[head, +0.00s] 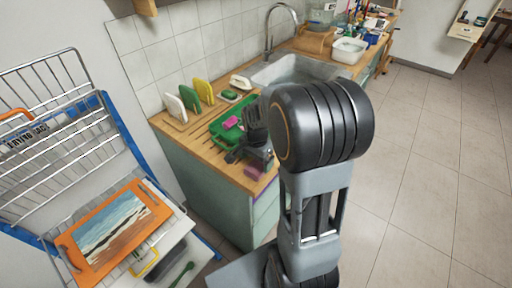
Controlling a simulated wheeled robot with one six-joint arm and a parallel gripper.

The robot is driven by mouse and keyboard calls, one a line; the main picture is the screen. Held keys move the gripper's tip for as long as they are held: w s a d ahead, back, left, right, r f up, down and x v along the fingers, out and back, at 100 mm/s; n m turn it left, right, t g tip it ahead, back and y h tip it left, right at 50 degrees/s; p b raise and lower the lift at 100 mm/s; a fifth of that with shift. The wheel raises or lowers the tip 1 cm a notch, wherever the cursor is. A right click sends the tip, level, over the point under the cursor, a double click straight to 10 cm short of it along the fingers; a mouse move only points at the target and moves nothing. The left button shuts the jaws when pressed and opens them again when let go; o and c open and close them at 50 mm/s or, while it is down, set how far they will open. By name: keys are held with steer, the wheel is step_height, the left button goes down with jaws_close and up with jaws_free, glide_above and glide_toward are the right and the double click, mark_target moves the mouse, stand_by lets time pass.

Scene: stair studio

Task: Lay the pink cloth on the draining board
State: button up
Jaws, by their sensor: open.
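The wooden draining board (196,133), with grooves cut in it, is on the counter left of the sink. A small pink piece (232,122) lies on a green tray (222,133) on the counter. A second, mauve-pink piece (255,173) shows at the counter's front edge, just below my gripper. I cannot tell which of the two is the cloth. My gripper (248,158) is open, low over the front of the counter, close to the mauve-pink piece. My arm and gripper hide part of the tray and counter.
Colored boards (190,98) stand upright at the wall end of the counter. The sink (285,70) and a white basin (348,50) lie beyond. A wire cart (75,130) with an orange picture tray (115,228) stands at left. The tiled floor at right is clear.

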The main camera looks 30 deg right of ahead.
mark_target(256, 168)
step_height(256, 168, up, 7)
steer(key=s+a+r+n+t, duration=0.4)
steer(key=s+a+n, duration=0.4)
steer(key=n, duration=0.5)
steer(key=shift+s+a, duration=0.15)
steer(key=shift+s, duration=0.9)
steer(key=shift+r, duration=0.1)
